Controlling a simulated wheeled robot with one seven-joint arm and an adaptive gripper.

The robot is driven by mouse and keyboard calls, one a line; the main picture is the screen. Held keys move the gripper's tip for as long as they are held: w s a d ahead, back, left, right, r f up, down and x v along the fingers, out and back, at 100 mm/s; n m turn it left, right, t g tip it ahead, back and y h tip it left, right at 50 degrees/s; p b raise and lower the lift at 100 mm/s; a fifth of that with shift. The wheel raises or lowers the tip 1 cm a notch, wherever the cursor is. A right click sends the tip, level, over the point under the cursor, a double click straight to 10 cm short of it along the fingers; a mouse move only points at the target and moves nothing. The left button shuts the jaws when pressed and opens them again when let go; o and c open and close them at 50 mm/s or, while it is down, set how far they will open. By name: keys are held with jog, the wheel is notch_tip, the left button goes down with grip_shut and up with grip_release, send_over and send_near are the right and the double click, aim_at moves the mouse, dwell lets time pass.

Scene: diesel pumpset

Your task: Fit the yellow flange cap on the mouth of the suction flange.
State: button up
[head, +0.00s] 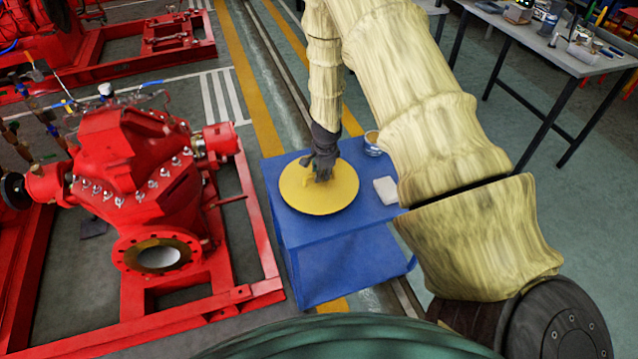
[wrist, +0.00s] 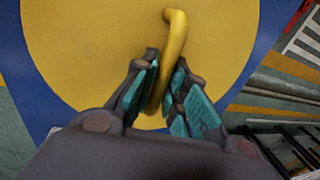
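The yellow flange cap (head: 319,198) is a round disc with a bar handle on top, lying on the blue cart. In the wrist view the cap (wrist: 95,45) fills much of the picture, and its curved handle (wrist: 176,42) runs between my fingers. My gripper (head: 323,176) is over the middle of the cap, pointing down. In the wrist view the fingers of my gripper (wrist: 163,95) stand on either side of the handle; I cannot tell whether both touch it. The suction flange (head: 158,255) is a red bolted ring with an open mouth, on the pump at left.
The blue cart (head: 345,262) also carries a white block (head: 386,190) and a small round container (head: 373,143). The red pump (head: 135,170) sits on a red base frame (head: 255,215), with a narrow gap to the cart. A grey workbench (head: 560,45) stands at the upper right.

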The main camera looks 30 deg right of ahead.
grip_shut()
jog(key=shift+r, duration=0.1)
jog(key=shift+w+r, duration=0.1)
jog(key=shift+r, duration=0.3)
notch_tip(320, 180, up, 2)
jog(key=shift+r+b, duration=0.1)
jog(key=shift+b, duration=0.45)
jog(key=shift+s+r, duration=0.15)
jog(key=shift+s, duration=0.1)
jog(key=s+a+b, duration=0.2)
jog(key=s, duration=0.5)
jog(key=s+a+r+b, duration=0.1)
jog(key=s+a+b, duration=0.2)
jog(key=s, duration=0.4)
jog(key=shift+s+r+b, duration=0.3)
jog(key=shift+s, duration=0.1)
jog(key=shift+a, duration=0.15)
